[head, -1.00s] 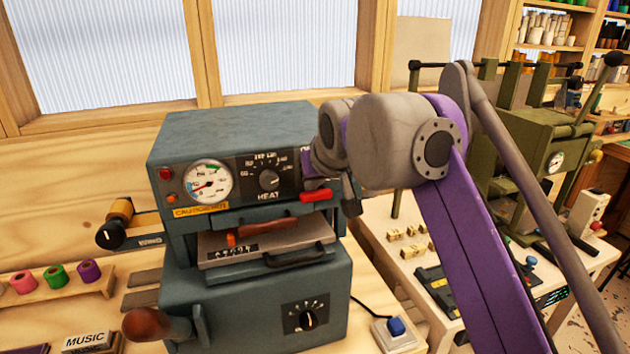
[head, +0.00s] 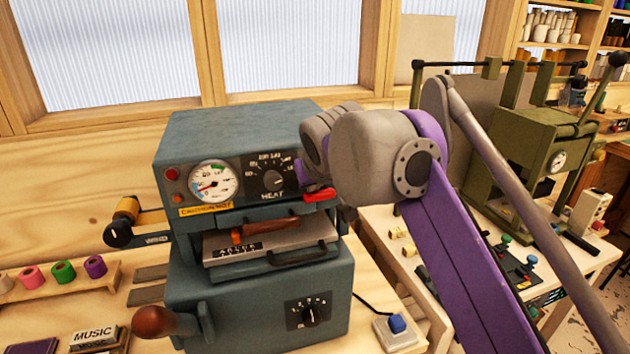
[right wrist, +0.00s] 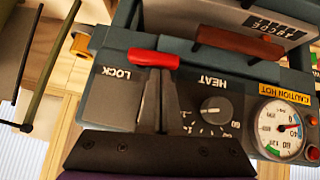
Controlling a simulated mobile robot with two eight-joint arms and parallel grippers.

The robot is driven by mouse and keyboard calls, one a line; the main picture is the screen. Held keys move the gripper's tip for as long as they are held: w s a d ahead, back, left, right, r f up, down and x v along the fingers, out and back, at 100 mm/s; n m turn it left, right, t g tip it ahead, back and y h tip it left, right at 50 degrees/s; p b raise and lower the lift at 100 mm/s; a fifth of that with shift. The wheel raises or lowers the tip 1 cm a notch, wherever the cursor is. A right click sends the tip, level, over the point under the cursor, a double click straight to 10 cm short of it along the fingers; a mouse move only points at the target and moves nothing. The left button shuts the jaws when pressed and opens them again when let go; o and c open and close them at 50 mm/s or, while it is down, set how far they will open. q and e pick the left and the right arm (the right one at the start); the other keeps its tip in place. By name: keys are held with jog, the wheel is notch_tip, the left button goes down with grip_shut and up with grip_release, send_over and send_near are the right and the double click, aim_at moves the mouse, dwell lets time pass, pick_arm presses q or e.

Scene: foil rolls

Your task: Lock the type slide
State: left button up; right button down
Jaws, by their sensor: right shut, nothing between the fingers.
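The type slide (head: 285,238), a grey plate with a wooden grip, a row of letters and a dark front handle, sits in the opening of the blue-grey machine. It also shows upside down in the right wrist view (right wrist: 262,14). The red lock lever (head: 319,194) is above it at the machine's right side. In the right wrist view the red lever (right wrist: 153,59) lies crosswise by the LOCK plate (right wrist: 112,98). My right gripper (right wrist: 160,88) is shut and empty, its tips at the lever; I cannot tell whether they touch. My left gripper is out of view.
The machine's heat dial (head: 272,179), gauge (head: 212,182) and front knob (head: 309,315) are close by. A brown-knobbed lever (head: 154,322) sticks out at lower left.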

jog(key=n+h+p, duration=0.1)
jog(key=a+f+n+t+h+p, duration=0.1)
jog(key=h+p, duration=0.1)
jog(key=f+t+h+p, duration=0.1)
jog(key=shift+s+a+n+h+p, duration=0.25)
jog(key=shift+n+h+p, duration=0.05)
jog(key=shift+n+p, duration=0.1)
jog(key=shift+f, duration=0.25)
jog(key=shift+r+p, duration=0.85)
jog(key=shift+p, duration=0.05)
